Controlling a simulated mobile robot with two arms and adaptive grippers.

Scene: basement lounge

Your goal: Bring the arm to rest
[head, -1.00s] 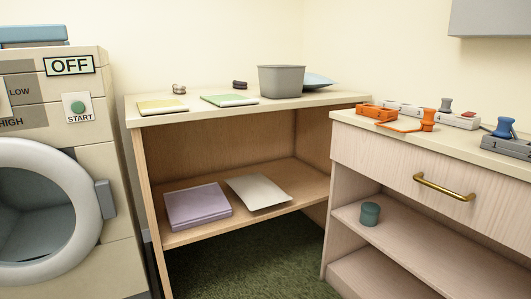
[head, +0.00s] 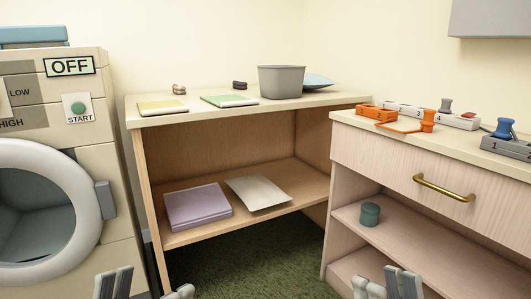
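My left gripper (head: 145,285) shows at the bottom edge, in front of the wooden shelf unit. Its two grey fingers stand apart with an empty gap between them. My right gripper (head: 385,285) shows at the bottom edge, in front of the lower right cabinet. Its grey fingers point up and look close together from this angle, so I cannot tell how far apart they are. I see no object in either gripper. The arms behind the fingers are out of the picture.
A washer (head: 113,155) with a round door stands left. The shelf unit (head: 285,175) holds a grey bin (head: 281,82) and booklets. The cabinet (head: 380,158) at right has a brass handle (head: 444,188) and carries orange and grey items. Green carpet (head: 240,265) is clear between.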

